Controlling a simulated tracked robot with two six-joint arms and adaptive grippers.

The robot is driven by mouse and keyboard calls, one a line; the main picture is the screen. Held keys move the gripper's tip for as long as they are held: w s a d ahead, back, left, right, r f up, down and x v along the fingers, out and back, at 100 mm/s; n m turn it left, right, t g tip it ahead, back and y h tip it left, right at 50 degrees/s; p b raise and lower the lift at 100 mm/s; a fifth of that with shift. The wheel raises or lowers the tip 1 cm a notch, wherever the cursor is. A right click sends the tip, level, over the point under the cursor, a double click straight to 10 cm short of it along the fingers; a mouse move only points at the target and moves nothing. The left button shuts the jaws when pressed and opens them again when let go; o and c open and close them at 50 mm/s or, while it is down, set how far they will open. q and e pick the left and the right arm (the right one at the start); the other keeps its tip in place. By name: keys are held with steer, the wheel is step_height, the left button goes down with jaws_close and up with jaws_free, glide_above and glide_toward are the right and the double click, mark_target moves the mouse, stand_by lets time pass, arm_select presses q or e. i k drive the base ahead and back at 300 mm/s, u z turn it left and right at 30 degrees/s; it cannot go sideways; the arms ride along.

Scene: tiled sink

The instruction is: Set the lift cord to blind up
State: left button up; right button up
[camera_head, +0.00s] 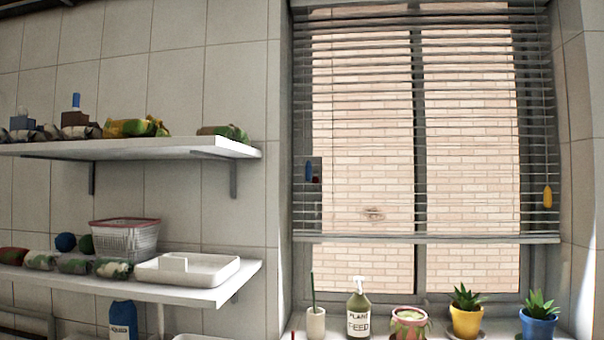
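A slatted window blind (416,130) hangs over the window, its slats open so the brick wall outside shows through. Its bottom rail (425,239) is level and sits well below the window's middle, with bare glass under it. A yellow pull (547,196) hangs at the blind's right side, a little above the rail. A blue pull-like piece (309,171) shows at the left side, with a small dark red spot beside it. The cords themselves are too thin to make out clearly. Neither of my grippers is in view.
The sill holds a white cup (316,323), a spray bottle (358,310), a pink-and-green pot (409,323), a yellow plant pot (466,322) and a blue plant pot (538,327). Two loaded white shelves, upper (225,147) and lower (205,297), jut out left of the window.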

mark_target(308, 166)
steer(key=z, duration=0.15)
steer(key=i, duration=0.5)
steer(key=z, duration=0.7)
